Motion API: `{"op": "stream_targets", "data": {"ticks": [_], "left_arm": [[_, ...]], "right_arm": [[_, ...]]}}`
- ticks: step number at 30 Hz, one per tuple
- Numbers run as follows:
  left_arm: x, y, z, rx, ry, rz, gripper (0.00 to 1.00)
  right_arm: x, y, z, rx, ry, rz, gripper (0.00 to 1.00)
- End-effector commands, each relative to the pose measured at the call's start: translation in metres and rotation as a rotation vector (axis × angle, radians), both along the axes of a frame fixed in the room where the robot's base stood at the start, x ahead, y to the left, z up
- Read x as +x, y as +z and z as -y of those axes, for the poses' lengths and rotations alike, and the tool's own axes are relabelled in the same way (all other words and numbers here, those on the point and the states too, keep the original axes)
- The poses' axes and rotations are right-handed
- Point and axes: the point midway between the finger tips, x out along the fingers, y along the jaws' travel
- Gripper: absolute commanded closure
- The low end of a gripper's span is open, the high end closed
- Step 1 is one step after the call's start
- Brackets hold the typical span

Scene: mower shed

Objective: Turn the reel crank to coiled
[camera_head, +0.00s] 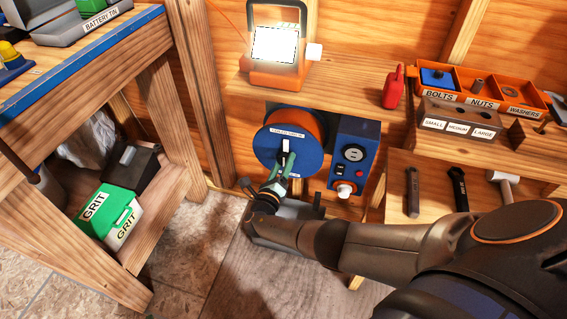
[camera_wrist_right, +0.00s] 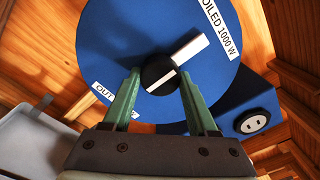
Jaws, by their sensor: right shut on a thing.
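The blue cable reel (camera_head: 268,150) with an orange rim is mounted under the wooden shelf. It also shows in the right wrist view (camera_wrist_right: 115,40), with a "...OILED 1000 W" label at upper right and a partly hidden "OUT..." label at lower left. The reel crank (camera_wrist_right: 184,56) has a black hub with a white line and a pale bar pointing up-right, toward the coiled label. My right gripper (camera_head: 284,162) reaches the reel's face from below. Its green fingers (camera_wrist_right: 159,78) are shut on the crank's black hub, one on each side. My left gripper is not in view.
A blue socket panel (camera_head: 352,160) stands right of the reel. A lamp (camera_head: 275,50) and a red bottle (camera_head: 394,88) stand on the shelf above. Labelled bins (camera_head: 476,86) and tools lie at right. A workbench (camera_head: 150,85) bounds the left side.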

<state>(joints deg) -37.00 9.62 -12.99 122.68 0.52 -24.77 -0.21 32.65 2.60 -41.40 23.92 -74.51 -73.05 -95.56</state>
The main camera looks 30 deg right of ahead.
Motion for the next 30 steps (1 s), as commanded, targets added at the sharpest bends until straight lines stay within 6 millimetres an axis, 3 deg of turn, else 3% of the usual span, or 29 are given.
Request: {"op": "stream_targets", "data": {"ticks": [11,12,19,30], "left_arm": [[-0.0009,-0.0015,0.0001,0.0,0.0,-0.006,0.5],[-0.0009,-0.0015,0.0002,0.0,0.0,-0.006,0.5],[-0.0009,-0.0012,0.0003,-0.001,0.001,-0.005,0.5],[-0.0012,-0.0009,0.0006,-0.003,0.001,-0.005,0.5]], "right_arm": [[-0.0005,-0.0004,0.0008,-0.005,-0.001,-0.006,0.97],[-0.0005,-0.0004,0.0008,-0.005,-0.001,-0.006,0.37],[-0.0006,-0.0003,0.0006,-0.004,-0.001,-0.005,0.11],[-0.0007,-0.0001,0.0017,-0.004,-0.001,-0.003,0.11]]}}
